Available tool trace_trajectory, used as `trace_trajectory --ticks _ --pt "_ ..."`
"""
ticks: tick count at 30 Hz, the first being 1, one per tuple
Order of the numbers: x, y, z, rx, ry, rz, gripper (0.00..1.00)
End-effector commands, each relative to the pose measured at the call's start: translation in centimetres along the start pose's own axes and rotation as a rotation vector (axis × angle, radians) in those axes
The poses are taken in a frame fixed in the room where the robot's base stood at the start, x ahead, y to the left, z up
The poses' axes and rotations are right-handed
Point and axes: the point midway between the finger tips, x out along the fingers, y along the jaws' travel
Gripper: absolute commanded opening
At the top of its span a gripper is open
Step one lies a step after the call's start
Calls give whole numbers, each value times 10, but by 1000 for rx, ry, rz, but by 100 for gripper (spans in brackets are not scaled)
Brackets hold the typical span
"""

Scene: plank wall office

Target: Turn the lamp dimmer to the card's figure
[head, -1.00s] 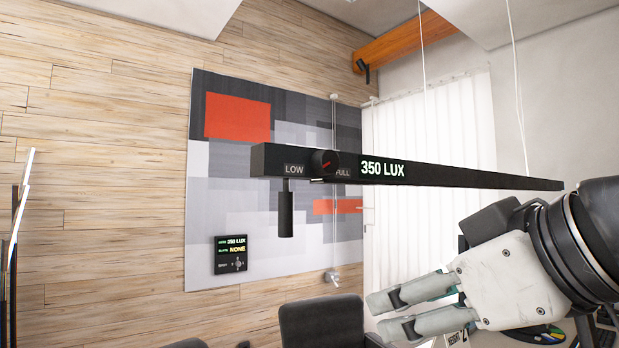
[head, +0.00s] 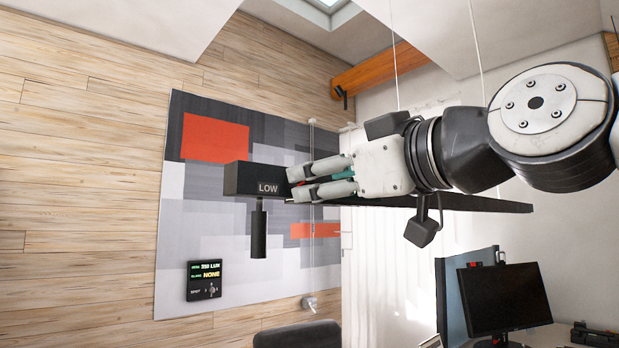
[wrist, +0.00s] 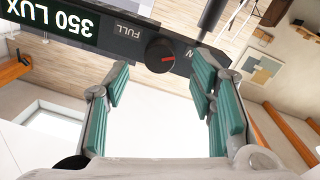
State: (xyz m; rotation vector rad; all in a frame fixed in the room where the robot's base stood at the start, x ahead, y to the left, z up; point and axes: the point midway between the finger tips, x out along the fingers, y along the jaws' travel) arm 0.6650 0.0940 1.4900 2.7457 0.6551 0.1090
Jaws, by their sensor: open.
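The lamp is a long black hanging bar (head: 450,202) with a black cylinder spot (head: 258,230) under its left end. Its dimmer is a round black knob (wrist: 158,56) with a red mark, which points right in the wrist view. The lamp's lit readout (wrist: 55,20) shows 350 LUX, upside down there. My gripper (head: 296,184) is at the bar beside the LOW label, hiding the knob in the head view. In the wrist view my gripper (wrist: 159,78) is open, its fingertips either side of the knob's near edge; contact cannot be told.
Thin cables (head: 393,60) hold the bar from above. A chair back (head: 297,335) is below, and a monitor (head: 503,298) stands at lower right. The space left of the bar is clear.

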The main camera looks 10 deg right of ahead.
Motion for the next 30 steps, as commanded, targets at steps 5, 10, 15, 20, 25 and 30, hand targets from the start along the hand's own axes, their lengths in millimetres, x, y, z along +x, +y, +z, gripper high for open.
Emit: trace_trajectory --ticks 5,10,15,20,25,30 --pt "26 -1 0 0 -2 -2 50" --pt "37 0 0 0 -1 0 50" --pt "39 0 1 0 -1 0 50" --pt "39 0 1 0 -1 0 46" --pt "38 0 1 0 -1 0 7" --pt "38 0 1 1 -1 0 2"
